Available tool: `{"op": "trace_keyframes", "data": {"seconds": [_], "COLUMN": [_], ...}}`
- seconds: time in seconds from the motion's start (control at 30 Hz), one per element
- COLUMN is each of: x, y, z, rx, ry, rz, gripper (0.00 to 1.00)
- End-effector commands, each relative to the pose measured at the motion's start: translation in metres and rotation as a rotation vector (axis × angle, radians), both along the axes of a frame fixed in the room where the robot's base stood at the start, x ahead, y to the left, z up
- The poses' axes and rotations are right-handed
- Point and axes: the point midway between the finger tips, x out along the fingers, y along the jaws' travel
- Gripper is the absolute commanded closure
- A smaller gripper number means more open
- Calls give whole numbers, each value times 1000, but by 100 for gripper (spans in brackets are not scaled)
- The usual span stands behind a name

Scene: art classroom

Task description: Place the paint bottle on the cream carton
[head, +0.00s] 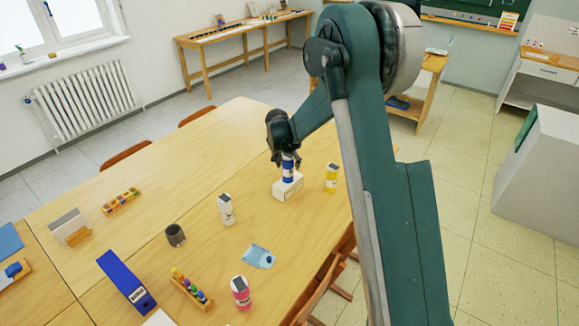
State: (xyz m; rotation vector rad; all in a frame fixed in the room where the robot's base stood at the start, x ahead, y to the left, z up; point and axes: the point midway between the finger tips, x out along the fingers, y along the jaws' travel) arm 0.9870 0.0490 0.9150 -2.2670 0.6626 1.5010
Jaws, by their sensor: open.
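A blue paint bottle (288,171) with a white label stands upright on top of the cream carton (287,188), as far as this view shows. The carton is a low white box on the wooden table. My gripper (287,160) is open around the upper part of the blue bottle, pointing down. The fingers partly hide the bottle's top, and I cannot tell whether they touch it.
A yellow bottle (331,178) stands just right of the carton. A white bottle (226,209) and a dark cup (176,235) stand to the left. A pink bottle (240,292), a paint rack (190,287) and a blue binder (126,279) are nearer. The table (140,220) is clear at the back left.

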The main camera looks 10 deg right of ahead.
Motion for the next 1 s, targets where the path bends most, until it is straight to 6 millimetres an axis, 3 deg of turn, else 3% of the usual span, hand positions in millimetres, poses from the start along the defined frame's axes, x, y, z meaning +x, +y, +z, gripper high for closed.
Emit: {"op": "trace_keyframes", "data": {"seconds": [0.2, 0.5, 1.0], "x": [-11, -21, -23], "y": [7, 12, 14], "z": [30, 58, 65], "rx": [0, 0, 0], "ry": [0, 0, 0], "rz": [1, 1, 1], "gripper": [55, 55, 55]}}
